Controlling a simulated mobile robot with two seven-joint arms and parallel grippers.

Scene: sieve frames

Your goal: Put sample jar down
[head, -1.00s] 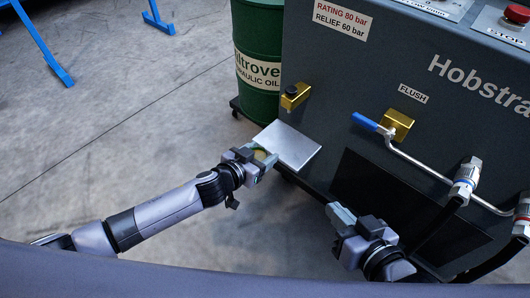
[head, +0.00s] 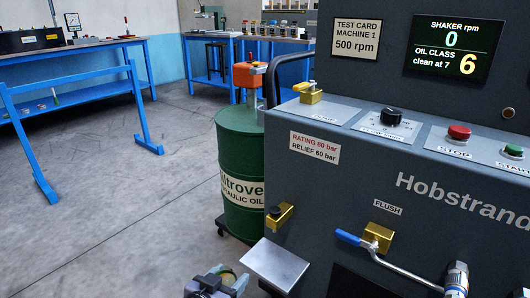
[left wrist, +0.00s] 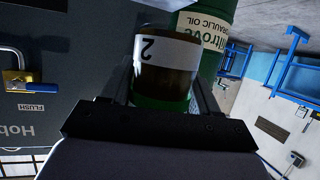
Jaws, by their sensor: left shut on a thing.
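In the left wrist view the jar stands between the two dark fingers. A bare silver plate (head: 276,263) juts from the machine's side, just right of the gripper. The jar appears apart from the plate. My right gripper is out of view.
A green oil drum (head: 241,165) stands behind the plate. The grey machine (head: 400,200) fills the right, with a brass fitting (head: 279,215) above the plate and a blue-handled flush valve (head: 378,237). Open floor (head: 120,220) lies left, with a blue stand (head: 75,90) farther back.

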